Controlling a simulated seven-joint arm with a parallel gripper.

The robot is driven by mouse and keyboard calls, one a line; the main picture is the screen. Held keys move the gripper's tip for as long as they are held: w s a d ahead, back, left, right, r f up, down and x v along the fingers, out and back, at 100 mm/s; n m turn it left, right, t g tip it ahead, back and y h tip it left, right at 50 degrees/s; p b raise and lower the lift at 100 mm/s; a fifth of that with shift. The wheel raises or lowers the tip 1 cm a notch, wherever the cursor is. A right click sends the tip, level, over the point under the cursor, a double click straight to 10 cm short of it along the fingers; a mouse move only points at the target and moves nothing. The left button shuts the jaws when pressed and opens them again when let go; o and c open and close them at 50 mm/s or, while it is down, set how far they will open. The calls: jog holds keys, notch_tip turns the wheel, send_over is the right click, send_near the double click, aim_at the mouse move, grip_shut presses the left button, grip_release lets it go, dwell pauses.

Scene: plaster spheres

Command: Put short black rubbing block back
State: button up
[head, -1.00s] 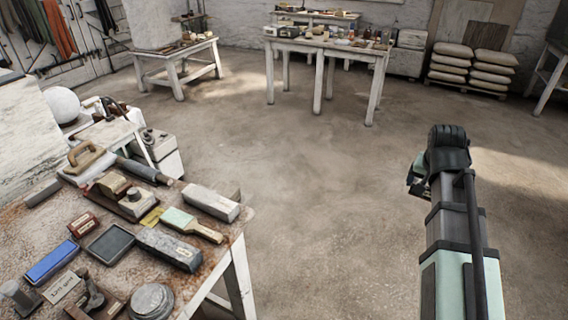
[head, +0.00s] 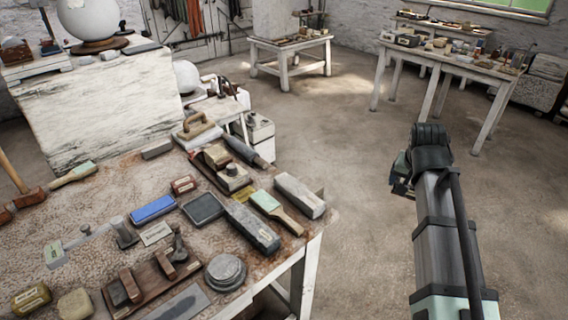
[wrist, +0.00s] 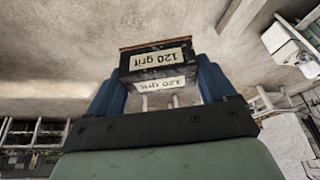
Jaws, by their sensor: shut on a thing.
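A short black block with cream "120 grit" labels (wrist: 157,62) sits between the two blue fingers of my gripper (wrist: 160,78) in the wrist view. The gripper is shut on it, and the labels read upside down. In the head view my gripper (head: 400,182) is at the right, over open floor and clear of the workbench; the block is hard to make out there. On the workbench (head: 100,215) lies a brown wooden board (head: 150,284) carrying short dark blocks with brown tops. Part of it is bare.
Around the board are a round grey tin (head: 226,271), a blue block (head: 152,208), a dark shallow tray (head: 203,208) and a long grey block (head: 252,228). A pale plinth with a white sphere (head: 90,15) stands behind.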

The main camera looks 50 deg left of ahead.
jog(key=s+a+n+g+y, duration=0.1)
jog(key=s+a+n, duration=0.4)
jog(key=s+a, duration=1.2)
jog(key=s+a+f+n+g+y, duration=0.15)
jog(key=s+a+n, duration=0.5)
jog(key=a, duration=1.95)
jog(key=s+a+n+g+y, duration=0.1)
jog(key=s+a+n+g, duration=0.15)
jog(key=s+a, duration=1.6)
jog(key=shift+t+h, duration=0.25)
jog(key=shift+t, duration=0.05)
jog(key=shift+w+a+f, duration=0.4)
jog(key=shift+f, duration=1.25)
jog(key=shift+w+a+f, duration=0.4)
jog(key=shift+w+f, duration=0.05)
jog(key=shift+f, duration=1.15)
jog(key=shift+w+a+f, duration=0.4)
jog(key=shift+f, duration=1.25)
jog(key=shift+f, duration=0.15)
jog(key=o, duration=0.9)
jog(key=shift+o, duration=0.2)
jog(key=v, duration=1.2)
